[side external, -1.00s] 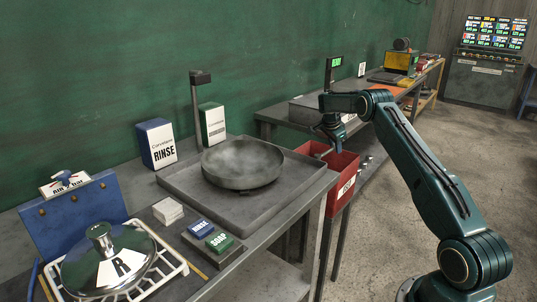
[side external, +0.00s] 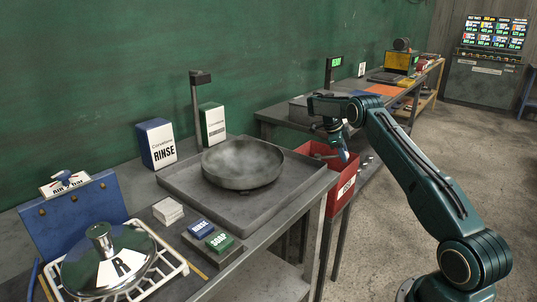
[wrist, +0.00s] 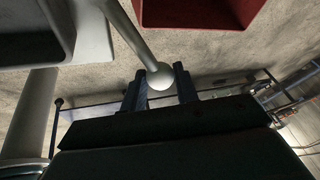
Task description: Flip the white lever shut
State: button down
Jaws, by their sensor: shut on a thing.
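The white lever (wrist: 135,35) shows in the wrist view as a pale rod ending in a round ball knob (wrist: 160,76). The rod slants from the upper left down to the knob. My gripper (wrist: 159,88) has one dark finger on each side of the knob and is shut on it. In the side external view my gripper (side external: 343,150) is over the red bin, beyond the right end of the sink bench. The lever cannot be made out clearly there.
The red bin (side external: 340,192) hangs below my gripper and shows at the top of the wrist view (wrist: 195,12). A grey pan (side external: 243,170) sits in the sink tray (side external: 290,185) to the left. The floor on the right is clear.

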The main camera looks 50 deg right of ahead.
jog(key=shift+s+a+m, duration=0.2)
jog(key=shift+a+m, duration=0.1)
jog(key=shift+m, duration=0.2)
jog(key=c, duration=1.1)
grip_release()
jog(key=shift+o, duration=0.2)
jog(key=shift+d, duration=0.1)
